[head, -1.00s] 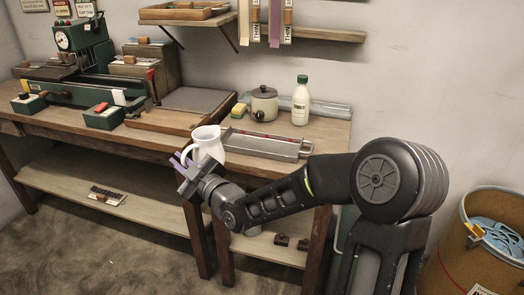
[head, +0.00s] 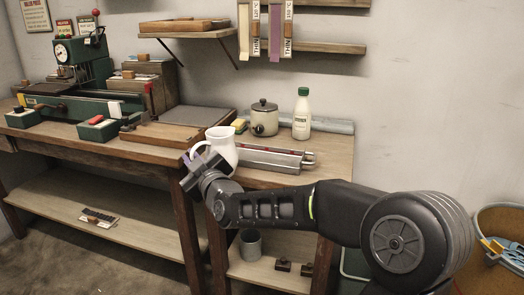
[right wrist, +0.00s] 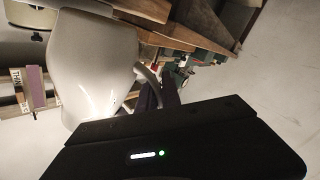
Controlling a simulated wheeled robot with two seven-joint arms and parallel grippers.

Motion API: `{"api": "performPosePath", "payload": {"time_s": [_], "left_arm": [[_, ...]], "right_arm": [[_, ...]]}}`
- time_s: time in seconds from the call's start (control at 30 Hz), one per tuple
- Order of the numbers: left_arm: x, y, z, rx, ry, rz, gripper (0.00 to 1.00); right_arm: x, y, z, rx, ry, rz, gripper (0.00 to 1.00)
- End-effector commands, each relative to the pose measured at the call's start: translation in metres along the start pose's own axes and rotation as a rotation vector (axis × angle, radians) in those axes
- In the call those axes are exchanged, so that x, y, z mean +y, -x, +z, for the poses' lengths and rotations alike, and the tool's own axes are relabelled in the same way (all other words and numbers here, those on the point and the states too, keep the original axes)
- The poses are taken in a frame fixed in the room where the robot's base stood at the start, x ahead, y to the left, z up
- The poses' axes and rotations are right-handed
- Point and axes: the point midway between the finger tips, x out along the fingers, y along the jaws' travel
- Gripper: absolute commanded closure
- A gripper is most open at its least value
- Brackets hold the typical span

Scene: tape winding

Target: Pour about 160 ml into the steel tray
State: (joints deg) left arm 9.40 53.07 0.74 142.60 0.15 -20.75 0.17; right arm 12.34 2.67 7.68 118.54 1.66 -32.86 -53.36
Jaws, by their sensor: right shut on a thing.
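A white jug (head: 224,148) is held in my right gripper (head: 197,163), which is shut on its handle at the jug's left side. The jug is at the near end of the steel tray (head: 262,162), over or beside its left part; I cannot tell its exact height above it. It looks slightly tilted at most. In the right wrist view the jug (right wrist: 92,65) fills the left half, and the gripper fingers (right wrist: 160,95) are at its handle. The liquid level and the tray's inside are not clear. My left gripper is out of view.
A lidded pot (head: 264,120) and a white bottle with a green cap (head: 302,115) stand behind the tray. A flat grey board (head: 198,116) and a green machine (head: 80,75) are to the left. A grey cup (head: 250,244) stands on the lower shelf.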

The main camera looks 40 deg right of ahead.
Motion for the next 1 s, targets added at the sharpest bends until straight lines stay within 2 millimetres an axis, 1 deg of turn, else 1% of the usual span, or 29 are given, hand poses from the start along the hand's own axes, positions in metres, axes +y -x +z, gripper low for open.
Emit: {"api": "performPosePath", "payload": {"time_s": [0.17, 0.37, 0.47, 0.93, 0.97, 1.0], "left_arm": [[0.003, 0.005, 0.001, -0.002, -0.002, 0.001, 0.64], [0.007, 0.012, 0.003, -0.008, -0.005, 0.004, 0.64], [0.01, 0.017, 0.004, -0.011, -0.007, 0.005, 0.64], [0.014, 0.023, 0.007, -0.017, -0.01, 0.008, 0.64], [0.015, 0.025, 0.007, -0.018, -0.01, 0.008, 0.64], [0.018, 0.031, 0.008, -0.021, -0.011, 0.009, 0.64]], "right_arm": [[0.006, 0.0, -0.005, -0.001, -0.034, -0.004, 1.0], [0.015, -0.001, -0.012, -0.012, -0.118, -0.015, 1.0], [0.021, -0.001, -0.015, -0.022, -0.179, -0.02, 1.0], [0.053, -0.005, -0.019, -0.066, -0.48, -0.051, 1.0], [0.056, -0.005, -0.02, -0.07, -0.498, -0.053, 1.0], [0.06, -0.006, -0.022, -0.074, -0.524, -0.056, 1.0]]}}
